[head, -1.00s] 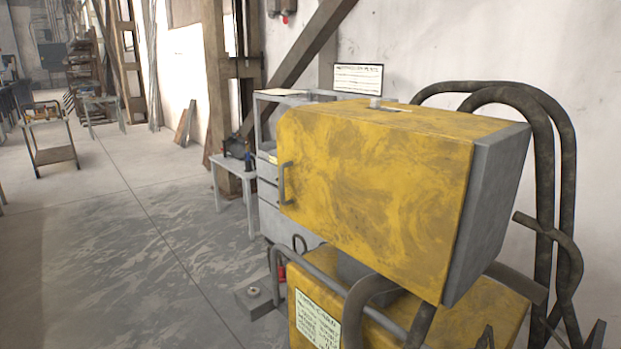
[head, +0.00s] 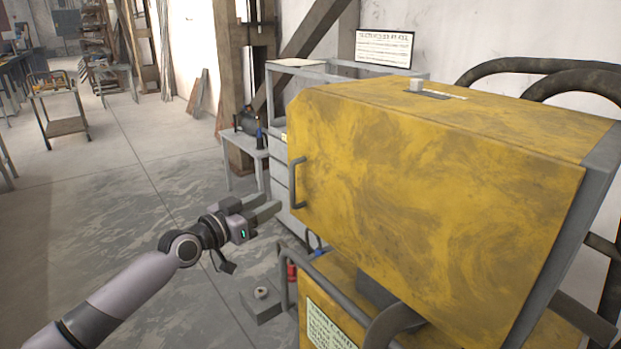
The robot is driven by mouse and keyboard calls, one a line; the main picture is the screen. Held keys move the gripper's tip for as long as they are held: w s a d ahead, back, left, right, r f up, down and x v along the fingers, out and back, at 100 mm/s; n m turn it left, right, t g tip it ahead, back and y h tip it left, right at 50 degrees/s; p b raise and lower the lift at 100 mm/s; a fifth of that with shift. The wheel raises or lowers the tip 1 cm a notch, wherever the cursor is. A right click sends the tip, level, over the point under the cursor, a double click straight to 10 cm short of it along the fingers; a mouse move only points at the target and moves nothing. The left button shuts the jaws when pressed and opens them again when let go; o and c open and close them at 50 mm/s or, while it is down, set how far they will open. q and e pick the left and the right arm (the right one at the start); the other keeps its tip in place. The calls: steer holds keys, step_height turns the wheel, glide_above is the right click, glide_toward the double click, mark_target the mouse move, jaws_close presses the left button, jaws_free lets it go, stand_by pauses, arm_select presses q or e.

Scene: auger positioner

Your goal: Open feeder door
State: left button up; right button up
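The feeder is a large yellow box with grey sides, at the right of the head view. Its front door (head: 430,185) is a scuffed yellow panel and looks shut. A grey bar handle (head: 297,183) stands upright at the door's left edge. My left gripper (head: 262,207) is to the left of the handle and slightly lower, apart from it. Its two fingers point right toward the handle, with a gap between them, and nothing shows in them. My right gripper is out of view.
A grey tubular rail (head: 283,277) and a yellow lower housing (head: 330,300) sit under the feeder. Dark hoses (head: 540,66) curve behind it. A small grey table (head: 246,152) and drawer cabinet stand behind the handle.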

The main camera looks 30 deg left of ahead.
mark_target(291, 185)
arm_select(q)
steer(key=shift+w+d+r, duration=0.2)
steer(key=shift+w, duration=1.1)
steer(key=shift+w+d+r, duration=0.15)
steer(key=shift+w+d, duration=0.1)
steer(key=shift+w, duration=1.05)
steer(key=shift+w+d+r, duration=0.2)
steer(key=shift+w, duration=1.1)
jaws_close()
